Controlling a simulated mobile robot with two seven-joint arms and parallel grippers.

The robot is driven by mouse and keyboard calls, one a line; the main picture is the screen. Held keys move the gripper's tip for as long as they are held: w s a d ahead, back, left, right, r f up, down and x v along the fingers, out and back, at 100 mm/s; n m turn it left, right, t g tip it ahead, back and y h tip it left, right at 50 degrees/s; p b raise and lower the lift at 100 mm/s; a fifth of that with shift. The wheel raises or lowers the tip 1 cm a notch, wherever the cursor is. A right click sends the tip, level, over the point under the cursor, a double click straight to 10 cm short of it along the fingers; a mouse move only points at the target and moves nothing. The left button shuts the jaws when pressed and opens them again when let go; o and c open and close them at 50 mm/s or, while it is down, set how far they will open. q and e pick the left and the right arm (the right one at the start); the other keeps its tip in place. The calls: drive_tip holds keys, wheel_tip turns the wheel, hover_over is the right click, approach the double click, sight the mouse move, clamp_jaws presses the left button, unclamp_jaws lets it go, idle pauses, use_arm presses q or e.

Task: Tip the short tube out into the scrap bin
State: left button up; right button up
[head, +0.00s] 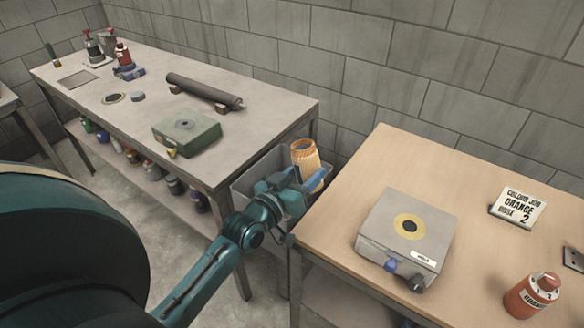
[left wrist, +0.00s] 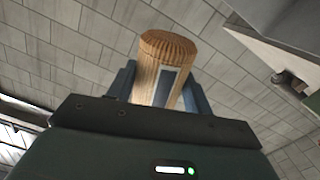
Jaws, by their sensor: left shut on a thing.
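The short tube (head: 307,158), tan and ribbed with a dark label on its side, is in my left gripper (head: 305,181). The gripper is shut on it, with a finger on each side, as the left wrist view also shows the tube (left wrist: 165,62) between the fingers. The tube looks nearly upright, tilted slightly, in the head view. The grey scrap bin (head: 241,190) stands in the gap between the two tables. The gripper and tube are over the bin and hide much of it. What is inside the bin is hidden. My right gripper is not in view.
The wooden table (head: 340,215) at right holds a grey box with a yellow ring (head: 408,232), a sign (head: 518,207) and an orange bottle (head: 532,295). The grey table (head: 225,160) at left holds a green box (head: 187,132) and a dark roller (head: 205,91).

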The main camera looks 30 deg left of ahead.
use_arm(q)
drive_tip(key=w+a+f+n+p, duration=0.1)
drive_tip(key=w+a+f+n, duration=0.1)
drive_tip(key=n, duration=0.8)
drive_tip(key=w+a+f+n+p, duration=0.1)
drive_tip(key=w+a+f+n, duration=0.1)
drive_tip(key=n, duration=0.8)
drive_tip(key=w+a, duration=0.1)
drive_tip(key=w, duration=0.1)
drive_tip(key=shift+w+y, duration=0.3)
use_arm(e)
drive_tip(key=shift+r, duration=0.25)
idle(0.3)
